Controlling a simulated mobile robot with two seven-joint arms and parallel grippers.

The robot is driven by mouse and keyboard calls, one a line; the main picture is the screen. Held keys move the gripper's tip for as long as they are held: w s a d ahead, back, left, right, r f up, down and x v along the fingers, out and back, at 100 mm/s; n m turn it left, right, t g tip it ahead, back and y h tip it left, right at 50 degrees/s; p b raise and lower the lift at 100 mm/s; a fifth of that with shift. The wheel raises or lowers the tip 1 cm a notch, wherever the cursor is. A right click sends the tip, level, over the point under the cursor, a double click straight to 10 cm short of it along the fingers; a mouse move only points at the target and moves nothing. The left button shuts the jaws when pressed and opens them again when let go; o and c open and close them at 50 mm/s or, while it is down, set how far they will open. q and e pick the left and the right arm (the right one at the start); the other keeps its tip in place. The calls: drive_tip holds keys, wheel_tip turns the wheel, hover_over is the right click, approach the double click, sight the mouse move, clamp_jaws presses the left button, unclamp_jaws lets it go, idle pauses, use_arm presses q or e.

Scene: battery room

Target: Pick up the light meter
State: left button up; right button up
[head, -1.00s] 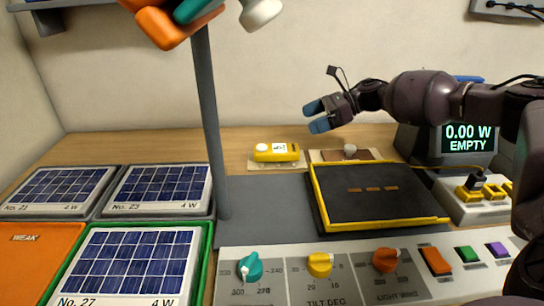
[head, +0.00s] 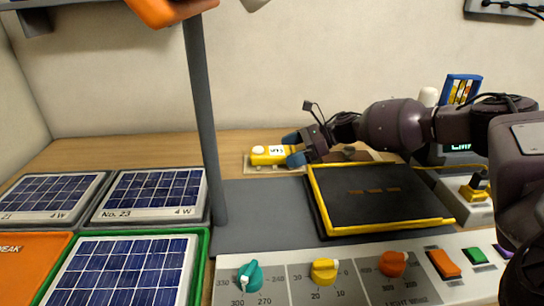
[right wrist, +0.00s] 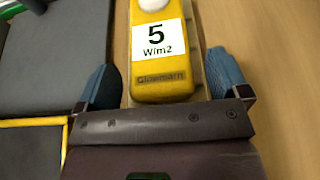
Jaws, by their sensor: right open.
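The light meter (head: 268,156) is a yellow block with a white dome and a white label, lying on a pale wooden holder at the back of the bench. In the right wrist view the light meter (right wrist: 160,70) shows its label "5 W/m2". My right gripper (head: 290,150) is at the right end of the meter. In the right wrist view its blue fingertips (right wrist: 165,80) stand open, one on each side of the meter's near end, with a gap on the right side. My left gripper is not in view.
A black panel bed with a yellow frame (head: 318,200) lies in front of my right arm. A grey post (head: 203,120) stands left of the meter. Solar panels (head: 150,192) fill the left side. A knob console (head: 360,280) runs along the front.

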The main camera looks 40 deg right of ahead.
drive_tip(key=shift+x, duration=1)
drive_tip(key=shift+a+f, duration=0.1)
drive_tip(key=shift+c, duration=0.4)
drive_tip(key=c, duration=0.7)
drive_tip(key=shift+c, duration=1.5)
